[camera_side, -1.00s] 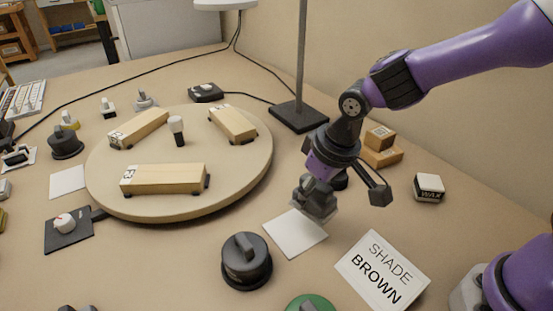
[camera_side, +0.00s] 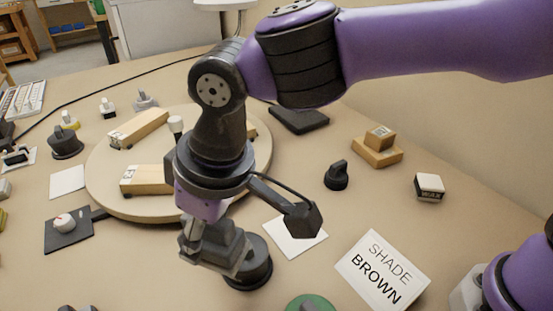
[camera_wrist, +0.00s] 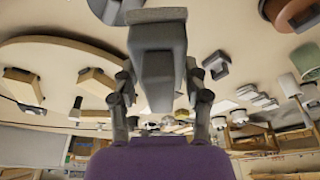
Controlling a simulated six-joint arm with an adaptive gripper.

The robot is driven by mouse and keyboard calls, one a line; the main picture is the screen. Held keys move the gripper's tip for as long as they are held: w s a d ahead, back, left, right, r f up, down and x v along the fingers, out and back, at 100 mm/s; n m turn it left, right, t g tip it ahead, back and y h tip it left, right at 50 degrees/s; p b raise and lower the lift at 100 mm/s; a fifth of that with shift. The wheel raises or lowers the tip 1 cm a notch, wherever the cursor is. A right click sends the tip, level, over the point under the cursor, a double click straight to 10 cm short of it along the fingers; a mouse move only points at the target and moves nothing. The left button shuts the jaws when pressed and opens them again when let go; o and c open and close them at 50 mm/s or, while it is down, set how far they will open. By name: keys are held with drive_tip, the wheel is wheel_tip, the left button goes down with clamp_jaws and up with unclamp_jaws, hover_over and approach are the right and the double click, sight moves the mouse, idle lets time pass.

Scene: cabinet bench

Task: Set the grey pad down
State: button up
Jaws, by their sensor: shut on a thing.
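My gripper (camera_side: 212,252) is shut on the grey pad (camera_wrist: 157,75), a block with a wider end, which fills the middle of the wrist view between the fingers. In the side view the pad is hard to tell from the grey fingers. My gripper is above the bench, in front of the round wooden board (camera_side: 105,200), and partly hides a dark round lidded piece (camera_side: 255,276). I cannot tell the height of the pad. A white square (camera_side: 290,243) lies bare to the right, partly behind my wrist.
Another white square (camera_side: 67,181) and a dark plate with a dial (camera_side: 68,230) lie at the left.

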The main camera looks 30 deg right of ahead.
drive_tip(key=w+a+f+n+g, duration=0.1)
drive_tip(key=w+a+f+n, duration=0.2)
drive_tip(key=a+n, duration=0.4)
drive_tip(key=shift+m+y, duration=0.4)
drive_tip(key=shift+y, duration=0.2)
drive_tip(key=x, duration=0.9)
drive_tip(key=shift+s+d+f, duration=0.1)
drive_tip(key=shift+s+f, duration=0.05)
drive_tip(key=shift+s, duration=0.1)
drive_tip(key=shift+f, duration=0.2)
drive_tip(key=o, duration=1.2)
drive_tip(key=shift+r, duration=0.15)
